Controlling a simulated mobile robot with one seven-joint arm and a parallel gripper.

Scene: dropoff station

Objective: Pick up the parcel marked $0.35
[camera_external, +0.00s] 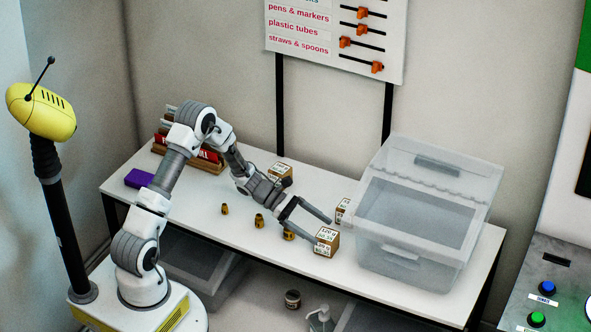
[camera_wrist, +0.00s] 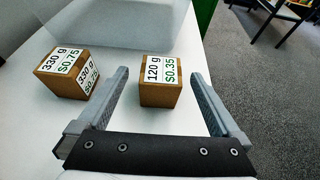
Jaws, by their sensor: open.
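The parcel marked $0.35 (camera_wrist: 160,82) is a small brown box with a white and green label reading 120 g. In the wrist view it sits on the white table ahead, between the lines of my two fingers and near their tips. My gripper (camera_wrist: 158,88) is open and empty. In the external view my gripper (camera_external: 322,228) reaches right and down toward a parcel (camera_external: 326,242) near the table's front edge. I cannot tell for sure whether the fingertips touch it.
Another parcel marked $0.75 (camera_wrist: 68,72) stands just left of my left finger. A clear plastic bin (camera_external: 415,215) stands at the table's right. Another parcel (camera_external: 280,172) is farther back. Several small brass-coloured pieces (camera_external: 259,220) stand near my forearm. A purple box (camera_external: 139,179) lies left.

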